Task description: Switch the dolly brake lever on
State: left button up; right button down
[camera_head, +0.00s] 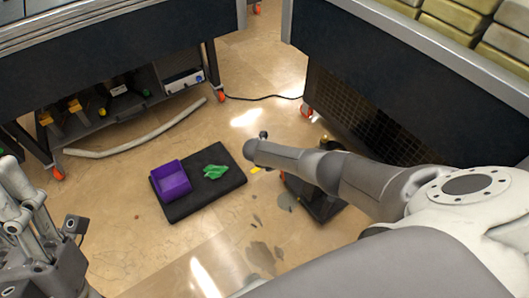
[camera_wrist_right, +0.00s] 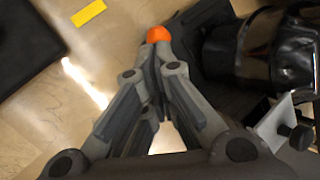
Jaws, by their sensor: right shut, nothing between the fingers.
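In the right wrist view my right gripper (camera_wrist_right: 158,62) is shut and empty, its fingertips together. A rounded orange piece (camera_wrist_right: 158,35) shows right at the fingertips; it may be the brake lever's end, and I cannot tell if they touch. A dark base (camera_wrist_right: 205,45) lies beside it, with a glossy black rounded body (camera_wrist_right: 270,50) at the right. In the head view a dark unit (camera_head: 322,208) on the floor is partly hidden by my right arm, which also hides the right gripper. My left gripper (camera_head: 22,205) is at the left edge; its opening is unclear.
A black mat (camera_head: 225,184) on the floor holds a purple bin (camera_head: 172,181) and a green cloth-like item (camera_head: 215,171). A yellow strip (camera_wrist_right: 88,13) lies on the floor. Dark workbenches (camera_head: 130,52) stand behind, with a pale hose (camera_head: 140,141) in front. Dark stains mark the floor.

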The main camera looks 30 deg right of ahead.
pick_arm(q)
jog(key=w+f+g+y+p, duration=0.4)
jog(key=w+f+g, duration=0.7)
jog(key=f, duration=0.1)
jog(key=s+a+f+g+y+p, duration=0.1)
jog(key=s+f+g+p, duration=0.1)
jog(key=f, duration=0.5)
jog(key=s+a+f+g+y+p, duration=0.1)
jog(key=s+a+f+g+p, duration=0.1)
jog(key=s+f+g, duration=0.2)
jog(key=shift+f+g+y, duration=0.4)
jog(key=shift+f+g, duration=1.4)
jog(key=shift+f, duration=0.45)
pick_arm(e)
jog(key=v, duration=1.1)
